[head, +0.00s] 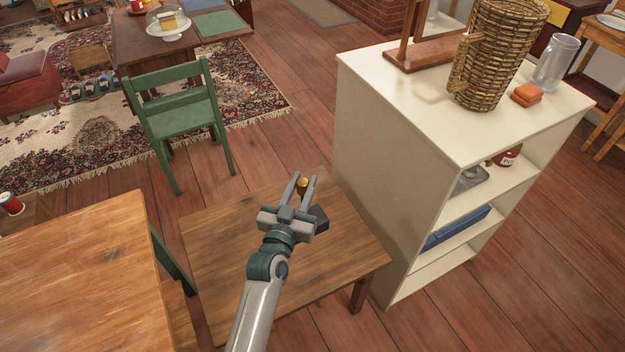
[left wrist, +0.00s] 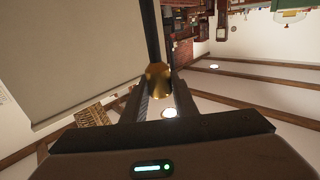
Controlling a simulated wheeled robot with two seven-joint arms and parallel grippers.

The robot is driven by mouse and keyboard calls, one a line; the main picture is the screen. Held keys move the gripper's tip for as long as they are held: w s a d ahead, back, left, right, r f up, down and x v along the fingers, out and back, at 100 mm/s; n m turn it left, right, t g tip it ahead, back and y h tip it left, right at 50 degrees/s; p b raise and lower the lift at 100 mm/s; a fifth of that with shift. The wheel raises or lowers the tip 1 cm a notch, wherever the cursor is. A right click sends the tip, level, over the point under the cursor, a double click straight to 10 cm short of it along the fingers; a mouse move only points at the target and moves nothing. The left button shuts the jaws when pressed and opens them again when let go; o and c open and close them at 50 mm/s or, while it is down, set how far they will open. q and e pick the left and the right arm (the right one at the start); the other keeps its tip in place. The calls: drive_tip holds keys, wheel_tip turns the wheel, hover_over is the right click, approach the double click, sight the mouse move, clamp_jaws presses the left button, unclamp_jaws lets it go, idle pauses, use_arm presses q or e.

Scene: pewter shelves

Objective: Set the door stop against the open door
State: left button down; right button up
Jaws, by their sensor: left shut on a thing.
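A small brass-coloured piece, which I take to be the door stop (head: 302,185), is held between the fingertips of my left gripper (head: 304,188). In the left wrist view the door stop (left wrist: 159,77) shows as a gold, tapered body between the two dark fingers (left wrist: 160,85). My left gripper is shut on it, above the small brown table and left of the cream shelf unit. The fingers hide part of its sides. I cannot make out an open door in either view. My right gripper is not in view.
The cream shelf unit (head: 380,150) stands close on the right, with a wicker basket (head: 493,60) and glass jar (head: 556,65) on top. Floorboards (head: 275,135) are clear behind the table.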

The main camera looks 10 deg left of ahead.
use_arm(q)
drive_tip(key=s+a+r+n+y, duration=0.1)
drive_tip(key=s+a+r, duration=0.4)
drive_tip(key=s, duration=0.4)
drive_tip(key=s+a+r+y, duration=0.2)
drive_tip(key=s+a+r, duration=0.3)
drive_tip(key=s+r, duration=0.2)
drive_tip(key=shift+s+a+r+n, duration=0.4)
drive_tip(key=shift+s, duration=0.45)
drive_tip(key=shift+d, duration=0.1)
